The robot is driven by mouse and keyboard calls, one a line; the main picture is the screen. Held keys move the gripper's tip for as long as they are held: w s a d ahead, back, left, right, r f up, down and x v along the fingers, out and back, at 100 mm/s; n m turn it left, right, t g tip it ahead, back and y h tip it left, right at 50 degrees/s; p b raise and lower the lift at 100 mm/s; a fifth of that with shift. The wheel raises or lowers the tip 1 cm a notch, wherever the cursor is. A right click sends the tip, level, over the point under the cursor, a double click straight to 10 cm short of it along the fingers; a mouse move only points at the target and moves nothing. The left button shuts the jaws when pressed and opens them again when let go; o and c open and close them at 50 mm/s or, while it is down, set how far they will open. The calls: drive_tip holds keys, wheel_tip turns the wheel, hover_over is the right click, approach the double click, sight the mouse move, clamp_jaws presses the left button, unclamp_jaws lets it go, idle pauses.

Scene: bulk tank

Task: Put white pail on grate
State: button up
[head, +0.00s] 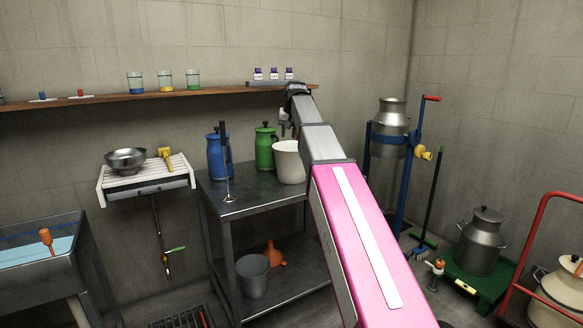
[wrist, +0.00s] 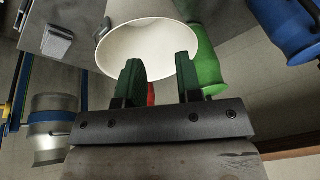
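The white pail (head: 289,165) stands upright on the top of the metal table (head: 252,188), by its right end. In the wrist view the pail (wrist: 147,45) shows its round open mouth just beyond my fingers. My gripper (head: 286,124) is above the pail's rim, partly hidden by my arm. In the wrist view my gripper (wrist: 161,68) has its two green fingers apart, overlapping the near rim; I cannot tell whether they touch it. A dark floor grate (head: 180,319) shows at the bottom edge of the head view, with a red item by it.
A green can (head: 265,148) and a blue can (head: 216,155) stand left of the pail. A thin metal tool (head: 228,178) stands near the table's front. A grey bucket (head: 253,275) and orange funnel (head: 270,255) sit on the lower shelf. A wall shelf (head: 210,92) runs behind.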

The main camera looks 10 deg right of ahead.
drive_tip(key=n, duration=0.8)
hover_over(280, 156)
drive_tip(key=s+d, duration=0.1)
drive_tip(key=s, duration=0.1)
drive_tip(key=shift+t, duration=0.4)
wheel_tip(280, 156, down, 6)
drive_tip(key=shift+r, duration=0.1)
drive_tip(key=shift+a+x, duration=0.1)
drive_tip(key=shift+x, duration=1.2)
drive_tip(key=shift+a+x, duration=0.15)
drive_tip(key=shift+x, duration=1.2)
drive_tip(key=shift+w+r, duration=0.1)
drive_tip(key=shift+r, duration=0.05)
clamp_jaws()
